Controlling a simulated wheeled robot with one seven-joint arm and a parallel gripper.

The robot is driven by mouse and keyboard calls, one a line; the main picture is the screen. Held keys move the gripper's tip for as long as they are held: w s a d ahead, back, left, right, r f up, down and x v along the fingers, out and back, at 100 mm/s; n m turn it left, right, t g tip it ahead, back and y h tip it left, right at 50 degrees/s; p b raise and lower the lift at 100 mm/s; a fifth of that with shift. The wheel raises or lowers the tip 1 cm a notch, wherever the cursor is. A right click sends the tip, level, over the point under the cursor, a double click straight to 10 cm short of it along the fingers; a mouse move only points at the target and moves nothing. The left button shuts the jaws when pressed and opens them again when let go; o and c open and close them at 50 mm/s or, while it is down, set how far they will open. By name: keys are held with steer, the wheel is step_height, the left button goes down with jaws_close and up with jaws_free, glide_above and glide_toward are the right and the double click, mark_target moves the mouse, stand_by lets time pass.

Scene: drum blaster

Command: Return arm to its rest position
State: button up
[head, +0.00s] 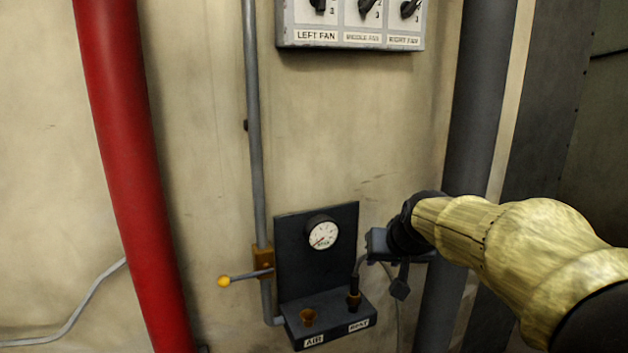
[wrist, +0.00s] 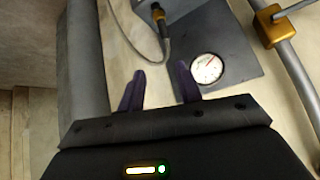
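My arm (head: 500,240) reaches in from the right in the head view. Its dark end is just right of the wall panel (head: 290,235), which has a gauge. In the wrist view my gripper (wrist: 159,84) is open, its two dark purple fingers apart. Bare wall shows between the fingers and nothing is held. The gauge (wrist: 207,68) shows close to the right finger in the picture. In the head view the fingers are small and dark, and hard to make out.
A plug with a cable (head: 354,298) stands in the right socket of the panel's ledge; the left socket (head: 309,317) looks empty. A yellow-tipped valve lever (head: 240,278) sticks out to the left. A fan switch box (head: 350,22), red pipe (head: 130,180) and dark pipe (head: 480,100) are nearby.

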steer(key=s+d+f+g+h, duration=0.1)
steer(key=s+f+g, duration=0.4)
steer(key=s+f, duration=1.3)
step_height(320, 180, down, 3)
steer(key=shift+s+d+f, duration=0.1)
steer(key=shift+s+d, duration=0.1)
steer(key=shift+s, duration=0.2)
steer(key=shift+o, duration=0.2)
steer(key=shift+d, duration=0.1)
